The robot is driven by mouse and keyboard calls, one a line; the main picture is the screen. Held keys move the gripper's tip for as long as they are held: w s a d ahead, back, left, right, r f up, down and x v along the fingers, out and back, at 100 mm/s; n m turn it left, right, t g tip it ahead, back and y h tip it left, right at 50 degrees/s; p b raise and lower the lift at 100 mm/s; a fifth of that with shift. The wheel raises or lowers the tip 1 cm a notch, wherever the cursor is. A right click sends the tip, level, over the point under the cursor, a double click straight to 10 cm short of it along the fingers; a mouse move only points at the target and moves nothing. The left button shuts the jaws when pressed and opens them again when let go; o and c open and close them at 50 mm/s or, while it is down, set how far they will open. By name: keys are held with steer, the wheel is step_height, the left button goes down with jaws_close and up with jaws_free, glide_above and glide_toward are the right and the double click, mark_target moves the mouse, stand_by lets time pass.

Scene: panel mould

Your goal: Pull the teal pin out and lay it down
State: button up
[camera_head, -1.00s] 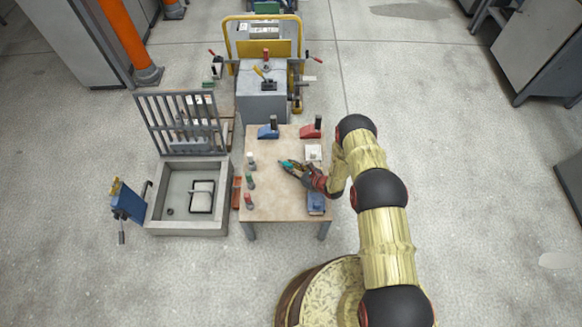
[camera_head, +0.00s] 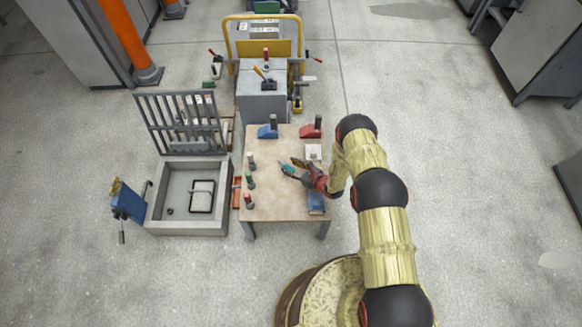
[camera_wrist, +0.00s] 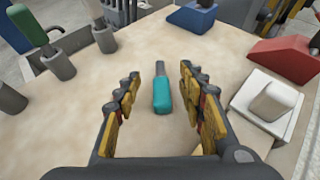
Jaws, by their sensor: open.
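The teal pin (camera_wrist: 162,95) lies flat on the wooden table (camera_wrist: 205,60), its teal handle toward me and its grey shaft pointing away. In the head view the teal pin (camera_head: 288,171) is near the middle of the table. My gripper (camera_wrist: 160,90) is open, with one finger on each side of the pin and a visible gap to both. It also shows in the head view, my gripper (camera_head: 294,168) reaching in from the right, low over the table.
Upright pins in grey holders line the table's left side: white (camera_head: 251,160), green (camera_head: 250,181) and red (camera_head: 248,201). A blue block (camera_head: 268,132) and a red block (camera_head: 311,131) stand at the back. A white square plate (camera_wrist: 267,105) lies close on the right.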

steer(key=v, duration=1.2)
steer(key=w+a+r+n+g+y, duration=0.1)
steer(key=w+a+r+n+y, duration=0.15)
steer(key=r, duration=0.85)
steer(key=s+a+r+n+g, duration=0.2)
steer(key=r+n, duration=0.2)
steer(key=r, duration=0.5)
steer(key=s+a+r+n+g+p, duration=0.15)
steer(key=r+n, duration=0.25)
steer(key=r, duration=0.6)
steer(key=s+a+r+n+g, duration=0.2)
steer(key=a+r+n+g, duration=0.15)
steer(key=r, duration=0.55)
steer(key=s+d+r+n+g+h, duration=0.1)
steer(key=s+d+r+n+h, duration=0.1)
steer(key=s+r+n, duration=0.35)
steer(key=s+d+r+n+h, duration=0.2)
steer(key=s+r, duration=0.5)
steer(key=r, duration=0.2)
steer(key=s+d+r+n+t+h+p, duration=0.1)
steer(key=s+d+r+n+t+h, duration=0.4)
steer(key=s+d+r, duration=0.6)
steer(key=s+d+n+h, duration=0.1)
steer(key=s+d+h, duration=0.1)
steer(key=s+d, duration=0.1)
